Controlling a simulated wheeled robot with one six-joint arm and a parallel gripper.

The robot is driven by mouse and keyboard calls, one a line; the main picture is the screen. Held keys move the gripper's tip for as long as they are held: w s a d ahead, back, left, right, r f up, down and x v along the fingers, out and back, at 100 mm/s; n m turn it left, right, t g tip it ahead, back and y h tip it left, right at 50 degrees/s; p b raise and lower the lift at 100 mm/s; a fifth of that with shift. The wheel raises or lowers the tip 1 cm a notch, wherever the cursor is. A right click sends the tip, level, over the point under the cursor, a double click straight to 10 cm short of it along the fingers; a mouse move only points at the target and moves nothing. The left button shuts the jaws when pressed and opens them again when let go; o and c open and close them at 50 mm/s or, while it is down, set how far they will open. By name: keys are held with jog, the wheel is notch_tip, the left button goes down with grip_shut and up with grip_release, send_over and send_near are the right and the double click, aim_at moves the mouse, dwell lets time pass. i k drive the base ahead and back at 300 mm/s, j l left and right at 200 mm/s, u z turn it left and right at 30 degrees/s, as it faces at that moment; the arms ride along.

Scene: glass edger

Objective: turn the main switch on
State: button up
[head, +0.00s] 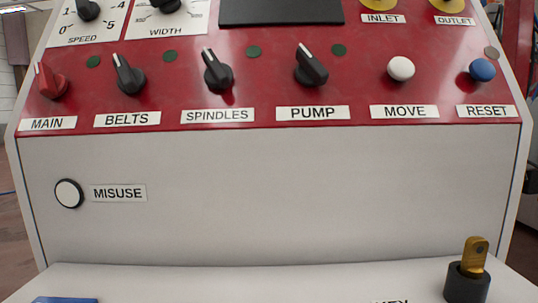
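The main switch (50,81) is a red rotary knob at the left end of the red panel, above a white label (47,123) reading MAIN. Its pale pointer line points up and slightly left, much like the black knobs beside it. A small dark green lamp (93,62) sits to its upper right and looks unlit. My gripper is not in view, so its state and its distance from the switch do not show.
Black knobs for belts (128,76), spindles (217,72) and pump (311,67) stand in the same row. A white button (401,68) and blue button (482,69) follow. Below are a white MISUSE button (69,193) and a brass key (475,258). The grey front (290,200) is mostly clear.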

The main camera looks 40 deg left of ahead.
aim_at(52, 86)
jog(key=j+u, duration=0.15)
jog(key=u, duration=1.55)
